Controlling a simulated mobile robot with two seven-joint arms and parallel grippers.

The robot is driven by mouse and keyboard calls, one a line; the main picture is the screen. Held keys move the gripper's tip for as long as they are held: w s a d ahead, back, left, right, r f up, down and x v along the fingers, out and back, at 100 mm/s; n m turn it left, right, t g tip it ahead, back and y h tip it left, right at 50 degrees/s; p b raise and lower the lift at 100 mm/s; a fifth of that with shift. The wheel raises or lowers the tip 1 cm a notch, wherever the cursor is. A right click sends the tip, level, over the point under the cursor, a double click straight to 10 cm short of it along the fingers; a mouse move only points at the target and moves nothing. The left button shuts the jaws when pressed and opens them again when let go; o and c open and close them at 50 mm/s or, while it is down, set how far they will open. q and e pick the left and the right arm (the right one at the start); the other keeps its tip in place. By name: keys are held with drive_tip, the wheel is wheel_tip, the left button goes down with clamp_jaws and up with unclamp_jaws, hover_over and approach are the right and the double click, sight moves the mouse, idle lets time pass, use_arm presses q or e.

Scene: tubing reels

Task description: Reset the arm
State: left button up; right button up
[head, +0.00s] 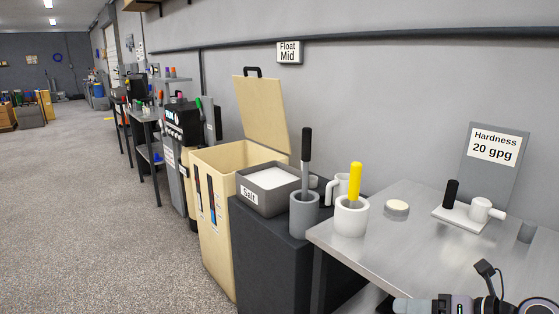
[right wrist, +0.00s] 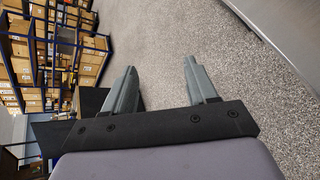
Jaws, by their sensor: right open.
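My right gripper (right wrist: 164,90) shows in the right wrist view. Its two grey fingers are spread apart with nothing between them, and speckled floor lies beyond. In the head view, part of my right arm (head: 450,304) shows at the bottom right corner, beside the steel table (head: 400,255). My left gripper is in neither view.
A salt bin (head: 268,199) sits on a dark cabinet beside an open beige box (head: 215,250). Floor at left (head: 90,220) is clear. Shelves (right wrist: 60,50) hold boxes.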

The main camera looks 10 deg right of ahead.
drive_tip(key=s+a+f+m+h+b, duration=0.1)
drive_tip(key=s+a+f+m, duration=0.3)
drive_tip(key=f+m, duration=0.4)
drive_tip(key=s+a+f+m+h+b, duration=0.1)
drive_tip(key=s+a+f+m, duration=0.3)
drive_tip(key=f+m, duration=0.4)
drive_tip(key=s+a+f+m+h+b, duration=0.1)
drive_tip(key=s+a+f+m+h, duration=0.2)
drive_tip(key=f+m, duration=0.6)
drive_tip(key=s+a+m, duration=0.2)
drive_tip(key=m, duration=0.4)
drive_tip(key=shift+s+t, duration=0.3)
drive_tip(key=shift+s, duration=0.1)
